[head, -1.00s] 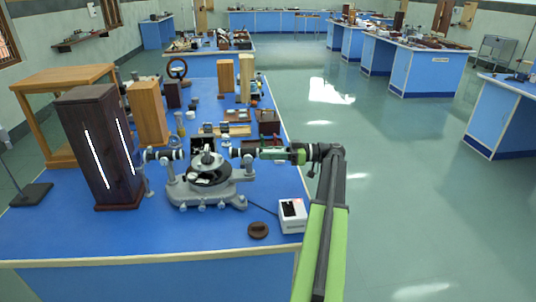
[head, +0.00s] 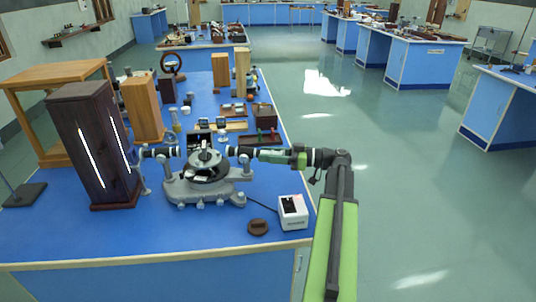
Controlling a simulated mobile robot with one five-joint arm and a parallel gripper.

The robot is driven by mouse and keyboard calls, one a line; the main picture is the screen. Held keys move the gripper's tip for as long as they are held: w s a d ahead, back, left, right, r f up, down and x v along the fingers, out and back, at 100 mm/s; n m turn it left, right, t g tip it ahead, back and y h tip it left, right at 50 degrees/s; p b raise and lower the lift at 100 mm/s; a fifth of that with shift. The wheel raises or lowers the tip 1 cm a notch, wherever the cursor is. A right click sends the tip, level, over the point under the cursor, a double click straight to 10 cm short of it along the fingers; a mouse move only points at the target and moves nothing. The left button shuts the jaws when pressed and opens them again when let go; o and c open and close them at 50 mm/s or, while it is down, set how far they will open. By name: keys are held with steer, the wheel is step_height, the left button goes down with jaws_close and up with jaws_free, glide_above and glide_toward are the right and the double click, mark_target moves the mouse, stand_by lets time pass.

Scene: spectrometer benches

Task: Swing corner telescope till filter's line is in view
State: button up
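The spectrometer (head: 205,188) is a grey instrument on several feet on the blue bench, with a round dark table at its middle. Its collimator (head: 160,153) points left to a tall dark wooden lamp housing (head: 85,150) with two bright slits. Its dark telescope (head: 243,152) extends right, roughly level. My gripper (head: 280,156), green and black, is at the telescope's outer end and overlaps it in the picture. Its fingers are too small to tell whether they are closed on the tube. The filter and any line in the eyepiece cannot be made out.
The floor to the right is open.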

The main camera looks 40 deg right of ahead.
steer(key=shift+w+a, duration=0.1)
steer(key=shift+a, duration=0.1)
steer(key=v, duration=1.7)
steer(key=shift+d, duration=0.25)
